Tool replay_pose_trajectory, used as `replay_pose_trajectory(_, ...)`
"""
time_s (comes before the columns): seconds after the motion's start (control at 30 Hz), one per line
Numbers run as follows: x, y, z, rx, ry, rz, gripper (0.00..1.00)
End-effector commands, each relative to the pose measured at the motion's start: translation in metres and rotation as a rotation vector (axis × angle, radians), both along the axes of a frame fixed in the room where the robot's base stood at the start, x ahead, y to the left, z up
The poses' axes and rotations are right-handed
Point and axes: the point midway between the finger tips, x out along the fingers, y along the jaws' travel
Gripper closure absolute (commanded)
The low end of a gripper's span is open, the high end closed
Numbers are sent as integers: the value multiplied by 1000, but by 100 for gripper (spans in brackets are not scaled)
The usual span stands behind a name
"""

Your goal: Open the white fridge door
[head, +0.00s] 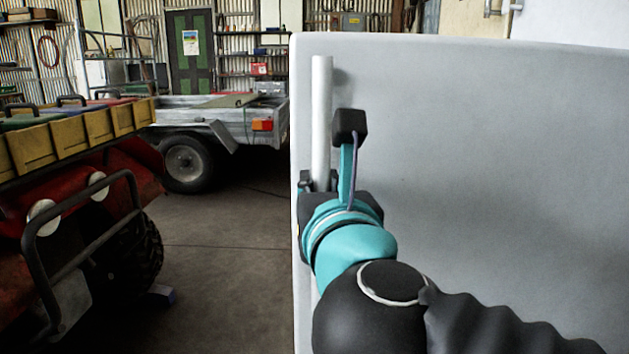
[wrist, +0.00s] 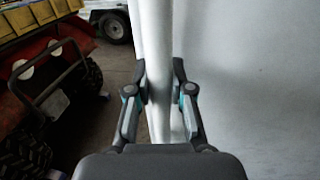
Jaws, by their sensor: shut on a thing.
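The white fridge door (head: 480,170) fills the right half of the head view as a broad, grey-shaded panel. Its left edge is upright, with the floor showing beyond it. A pale vertical bar handle (head: 321,115) stands near that edge. My gripper (head: 319,187) is shut around the handle's lower part. In the wrist view the two fingers of my gripper (wrist: 159,97) lie on either side of the handle (wrist: 154,50), with the door (wrist: 255,70) to the right. My arm hides the door's lower left part. I cannot see the fridge's inside.
A red quad bike (head: 90,215) with a yellow-sided rack (head: 80,138) stands at the left. A metal trailer (head: 215,118) is farther back. A green door (head: 190,55) is in the far wall. Bare floor (head: 225,260) lies between quad and fridge door.

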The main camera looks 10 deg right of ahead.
Motion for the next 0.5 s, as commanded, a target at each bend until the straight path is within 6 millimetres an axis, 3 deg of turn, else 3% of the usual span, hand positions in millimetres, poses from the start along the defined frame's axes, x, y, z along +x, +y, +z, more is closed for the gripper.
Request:
replay_pose_trajectory(0.13,0,1,3,1,-5,2,100)
replay_pose_trajectory(0.17,0,1,3,1,-5,2,72)
replay_pose_trajectory(0.23,0,0,3,1,-4,1,54)
replay_pose_trajectory(0.5,6,-11,-1,13,4,-5,53)
